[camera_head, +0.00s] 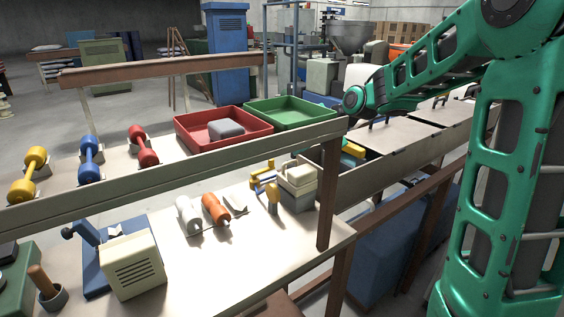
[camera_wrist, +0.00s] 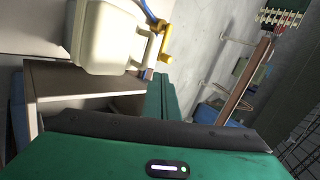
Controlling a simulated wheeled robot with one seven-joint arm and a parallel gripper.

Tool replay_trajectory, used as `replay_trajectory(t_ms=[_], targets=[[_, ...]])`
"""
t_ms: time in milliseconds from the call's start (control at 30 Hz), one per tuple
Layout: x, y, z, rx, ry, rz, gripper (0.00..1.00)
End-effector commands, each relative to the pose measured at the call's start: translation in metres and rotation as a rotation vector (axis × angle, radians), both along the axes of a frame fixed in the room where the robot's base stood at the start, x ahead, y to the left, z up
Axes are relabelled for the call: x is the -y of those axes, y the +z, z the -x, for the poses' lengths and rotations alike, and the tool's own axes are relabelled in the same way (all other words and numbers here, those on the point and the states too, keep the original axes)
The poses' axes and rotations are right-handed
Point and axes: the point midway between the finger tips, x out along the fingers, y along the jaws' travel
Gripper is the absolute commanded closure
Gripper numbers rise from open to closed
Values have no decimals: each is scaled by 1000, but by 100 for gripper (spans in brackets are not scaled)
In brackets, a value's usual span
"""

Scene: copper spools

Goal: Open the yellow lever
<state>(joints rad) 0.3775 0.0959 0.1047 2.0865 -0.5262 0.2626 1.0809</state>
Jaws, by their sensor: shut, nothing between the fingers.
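The yellow lever (camera_head: 264,181) is on the left side of a beige box-shaped device (camera_head: 298,186) at the right end of the near bench. In the wrist view the yellow lever (camera_wrist: 165,44) stands at the right edge of the pale device (camera_wrist: 104,38), near the top. In the head view my gripper cannot be made out.
A brown-and-white rail (camera_head: 180,170) crosses above the bench, with a post (camera_head: 328,195) right of the device. White and orange spools (camera_head: 214,210) lie left of the lever. A red tray (camera_head: 185,140) and a green tray (camera_head: 290,113) stand behind.

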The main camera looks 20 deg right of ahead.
Motion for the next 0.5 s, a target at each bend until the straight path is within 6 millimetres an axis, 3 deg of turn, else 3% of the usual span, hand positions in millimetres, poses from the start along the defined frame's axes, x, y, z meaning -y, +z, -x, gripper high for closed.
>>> replay_trajectory(t_ms=[500], targets=[[-14, -3, -5, -6, -10, -49, 100]])
